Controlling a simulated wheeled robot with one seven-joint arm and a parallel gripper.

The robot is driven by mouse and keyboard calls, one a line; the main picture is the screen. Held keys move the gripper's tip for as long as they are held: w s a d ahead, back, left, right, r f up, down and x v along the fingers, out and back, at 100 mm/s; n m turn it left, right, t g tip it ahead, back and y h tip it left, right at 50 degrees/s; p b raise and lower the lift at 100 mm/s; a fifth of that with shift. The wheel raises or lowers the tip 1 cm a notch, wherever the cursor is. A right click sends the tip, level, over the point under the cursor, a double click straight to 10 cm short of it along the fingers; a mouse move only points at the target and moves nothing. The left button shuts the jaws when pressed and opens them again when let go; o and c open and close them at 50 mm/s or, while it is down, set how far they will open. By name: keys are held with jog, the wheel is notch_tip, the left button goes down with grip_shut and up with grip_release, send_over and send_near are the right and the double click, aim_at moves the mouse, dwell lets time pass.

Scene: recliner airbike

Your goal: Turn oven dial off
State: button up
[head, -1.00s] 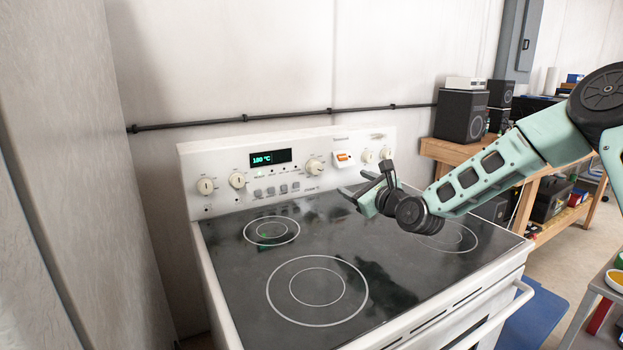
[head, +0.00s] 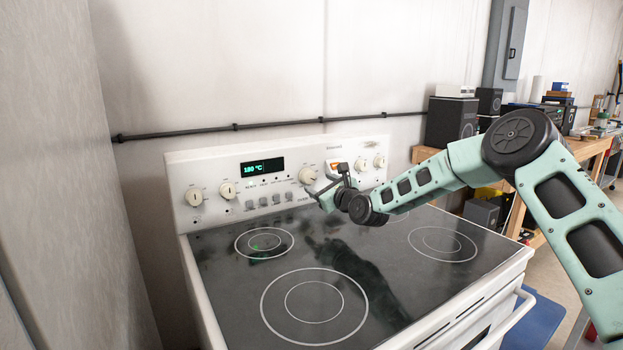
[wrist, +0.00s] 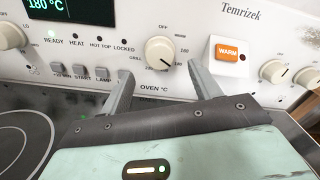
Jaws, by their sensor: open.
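The oven dial (head: 307,175) is a round cream knob on the stove's back panel, right of the green display (head: 262,166) that reads 180 °C. In the wrist view the dial (wrist: 160,50) has OFF marked above it and OVEN °C below it, and its pointer is turned away from OFF, toward the lower right. My gripper (head: 318,192) is in front of the panel, just below the dial. In the wrist view my gripper's (wrist: 158,80) two fingers are apart, one on each side below the dial, with nothing between them. I cannot tell whether they touch the panel.
Small buttons (wrist: 80,72) lie left of the dial. The black cooktop (head: 390,290) is bare. Speakers (head: 450,120) stand at the back right.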

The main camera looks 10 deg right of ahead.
aim_at(310, 179)
jog(key=shift+p+x, duration=0.3)
jog(key=shift+x, duration=2.6)
jog(key=shift+c, duration=0.3)
jog(key=c, duration=0.9)
